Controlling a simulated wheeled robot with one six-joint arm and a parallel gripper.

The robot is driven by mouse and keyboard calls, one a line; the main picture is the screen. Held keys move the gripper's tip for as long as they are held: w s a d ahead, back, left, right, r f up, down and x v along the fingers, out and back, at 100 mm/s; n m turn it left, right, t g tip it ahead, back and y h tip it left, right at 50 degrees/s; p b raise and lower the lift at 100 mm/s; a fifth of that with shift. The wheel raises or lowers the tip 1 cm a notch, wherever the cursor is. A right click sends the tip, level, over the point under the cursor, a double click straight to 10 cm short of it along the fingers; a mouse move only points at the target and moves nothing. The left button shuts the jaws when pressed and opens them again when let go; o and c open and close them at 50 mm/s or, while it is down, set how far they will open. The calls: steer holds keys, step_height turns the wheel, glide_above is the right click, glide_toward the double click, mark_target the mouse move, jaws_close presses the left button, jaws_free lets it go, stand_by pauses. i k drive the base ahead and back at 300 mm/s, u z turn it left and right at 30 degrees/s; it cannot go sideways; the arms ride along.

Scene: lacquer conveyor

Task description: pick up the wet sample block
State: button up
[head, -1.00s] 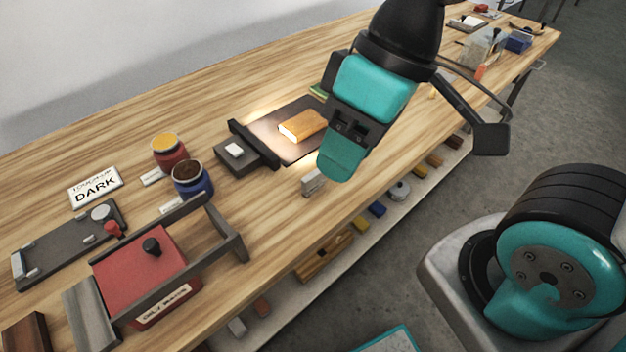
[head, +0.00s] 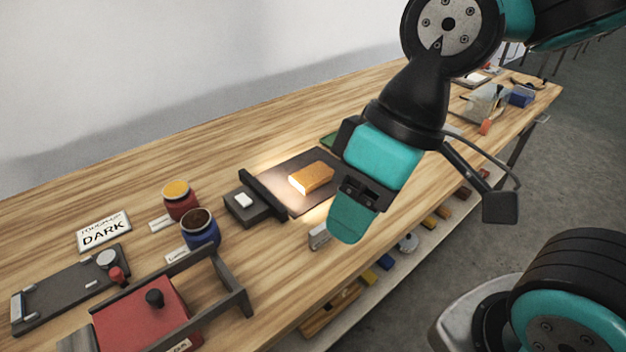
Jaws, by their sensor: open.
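An orange-brown block (head: 311,177) with a pale, bright end lies flat on a dark belt-like surface (head: 272,172) on the wooden bench, under a pool of warm light. It looks like the sample block; I cannot see for certain that it is wet. My gripper (head: 352,222) is open and points down, in front and to the right of the block in the picture. It is apart from the block, nearer the bench's front edge. One teal finger shows clearly; the other is largely hidden. The gripper hides the right part of the dark surface.
A dark bar (head: 264,195) and a box with a white button (head: 243,201) stand left of the block. A small grey piece (head: 319,237) sits by the bench edge. Red (head: 181,201) and blue (head: 200,230) jars and a red box (head: 140,325) are further left.

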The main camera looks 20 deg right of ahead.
mark_target(306, 180)
steer(key=u, duration=0.5)
steer(key=k, duration=1.05)
steer(key=z, duration=0.65)
steer(key=i, duration=1.65)
steer(key=u, duration=0.75)
